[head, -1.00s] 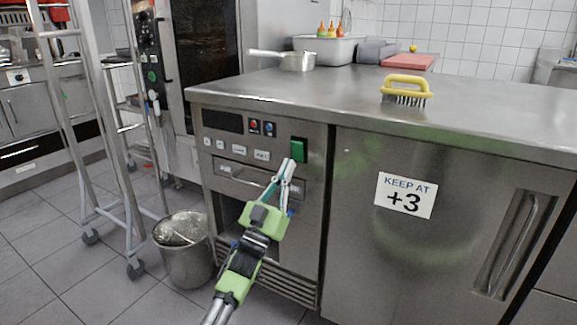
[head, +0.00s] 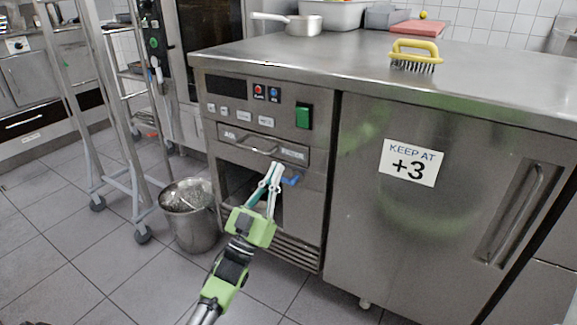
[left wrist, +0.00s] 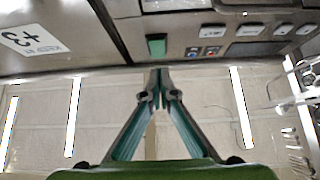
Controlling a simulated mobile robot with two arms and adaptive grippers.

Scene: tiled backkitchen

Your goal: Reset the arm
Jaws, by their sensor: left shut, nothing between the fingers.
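My left gripper (head: 272,172) is in front of the steel counter's control panel in the head view, below the green switch (head: 303,116) and near the drawer handle (head: 250,143). Its fingers meet at the tips with nothing between them. In the left wrist view the closed fingertips (left wrist: 160,75) point toward the green switch (left wrist: 156,45), apart from it as far as I can tell. A blue piece (head: 290,180) shows beside the fingertips. My right gripper is not in view.
A metal bucket (head: 190,228) and a wheeled rack (head: 127,180) stand on the floor at left. The tiled floor in front is clear.

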